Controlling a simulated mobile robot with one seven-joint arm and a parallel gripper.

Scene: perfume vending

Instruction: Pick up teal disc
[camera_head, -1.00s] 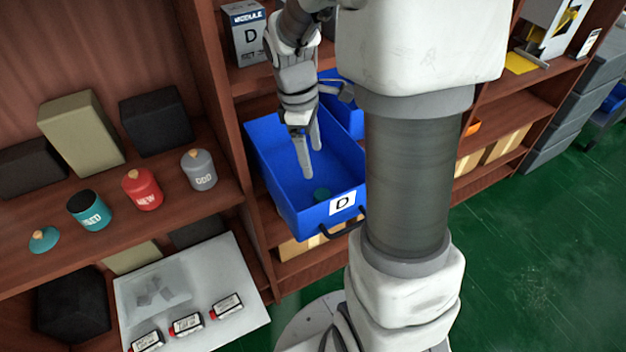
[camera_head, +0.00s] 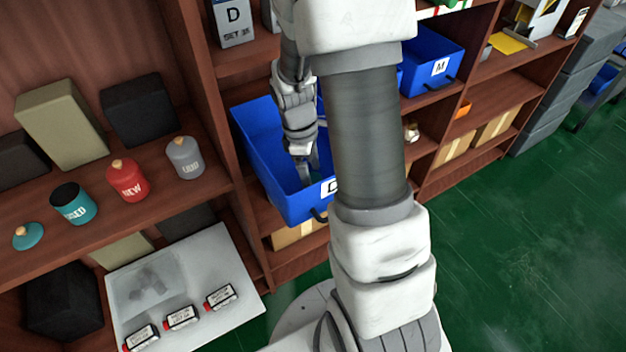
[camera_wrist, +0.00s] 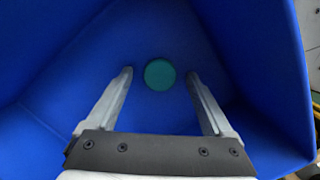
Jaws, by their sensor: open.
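The teal disc (camera_wrist: 160,74) lies on the floor of the blue bin marked D (camera_head: 258,135), seen in the wrist view. It shows just beyond and between my two fingertips, with nothing gripping it. My gripper (camera_wrist: 160,75) is open, its fingers spread on either side of the disc's line. In the head view my gripper (camera_head: 304,172) points down into the bin, and the disc is hidden there. The bin walls surround the fingers in the wrist view.
On the left shelf stand a teal USED jar (camera_head: 73,204) with its lid (camera_head: 28,236) beside it, a red NEW jar (camera_head: 127,181) and a grey jar (camera_head: 185,158). A white tray (camera_head: 235,262) with several small bottles is below. Another blue bin marked M (camera_head: 432,66) stands to the right.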

